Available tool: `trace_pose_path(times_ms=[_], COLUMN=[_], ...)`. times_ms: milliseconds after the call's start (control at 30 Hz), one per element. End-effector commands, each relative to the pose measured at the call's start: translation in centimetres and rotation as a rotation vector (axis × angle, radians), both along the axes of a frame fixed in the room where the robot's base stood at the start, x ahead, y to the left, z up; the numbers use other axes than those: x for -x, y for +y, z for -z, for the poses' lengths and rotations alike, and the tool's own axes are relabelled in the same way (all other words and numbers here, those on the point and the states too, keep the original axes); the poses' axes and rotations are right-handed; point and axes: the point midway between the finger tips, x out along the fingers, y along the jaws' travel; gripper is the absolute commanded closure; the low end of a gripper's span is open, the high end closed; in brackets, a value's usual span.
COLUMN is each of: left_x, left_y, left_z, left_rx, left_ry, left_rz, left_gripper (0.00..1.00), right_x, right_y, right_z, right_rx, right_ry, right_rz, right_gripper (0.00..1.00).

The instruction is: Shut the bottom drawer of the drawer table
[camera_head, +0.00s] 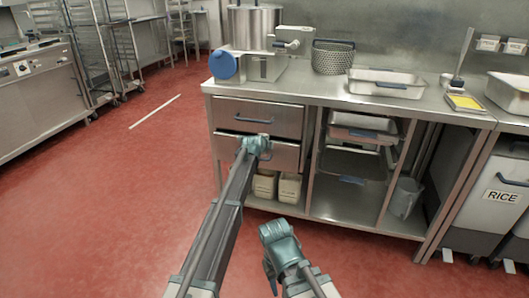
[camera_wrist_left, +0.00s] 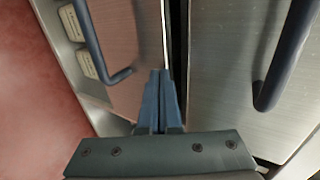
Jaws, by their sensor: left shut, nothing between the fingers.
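The drawer table has a steel top drawer (camera_head: 256,118) with a blue handle and a bottom drawer (camera_head: 286,156) below it. A narrow dark gap runs along the bottom drawer's upper edge; I cannot tell how far out it stands. My left gripper (camera_head: 262,145) is shut and empty at the bottom drawer front, hiding its handle in the head view. In the left wrist view its fingertips (camera_wrist_left: 159,82) are at the bottom drawer's (camera_wrist_left: 125,40) upper edge, beside the gap to the top drawer (camera_wrist_left: 235,85); contact is unclear. My right gripper (camera_head: 275,238) is low in front of the table, its jaws unclear.
White containers (camera_head: 289,188) stand on the shelf below the drawers. To the right are open shelves with trays (camera_head: 352,164) and a bin marked RICE (camera_head: 497,205). A pot, mixer base and basket (camera_head: 333,57) stand on top. Red floor at left is free.

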Motion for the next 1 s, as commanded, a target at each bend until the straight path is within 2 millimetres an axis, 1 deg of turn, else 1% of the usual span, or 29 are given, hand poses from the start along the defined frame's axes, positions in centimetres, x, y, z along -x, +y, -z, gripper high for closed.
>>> trace_pose_path(times_ms=[33, 100, 333, 800, 933, 1000], left_x=[-0.9, -1.5, -2.5, -3.0, -2.7, -2.2], left_y=[-0.3, -0.5, -0.8, -0.9, -1.0, -1.1], left_z=[0.0, 0.0, 0.0, -0.1, -0.1, -0.1], left_rx=[0.0, 0.0, 0.0, 0.001, 0.001, 0.002], left_ry=[0.0, 0.0, -0.001, -0.006, -0.005, -0.004], left_rz=[0.0, 0.0, 0.0, -0.001, -0.001, 0.0], left_gripper=[1.0, 1.0, 1.0, 1.0, 1.0, 1.0], right_x=[0.0, 0.0, 0.0, 0.0, 0.0, 0.0], right_y=[0.0, 0.0, 0.0, 0.0, 0.0, 0.0], right_z=[0.0, 0.0, 0.0, 0.0, 0.0, 0.0], right_rx=[0.0, 0.0, 0.0, 0.0, 0.0, 0.0], right_ry=[0.0, 0.0, 0.0, 0.0, 0.0, 0.0], right_rz=[0.0, 0.0, 0.0, 0.0, 0.0, 0.0], right_gripper=[0.55, 0.55, 0.55, 0.55, 0.55, 0.55])
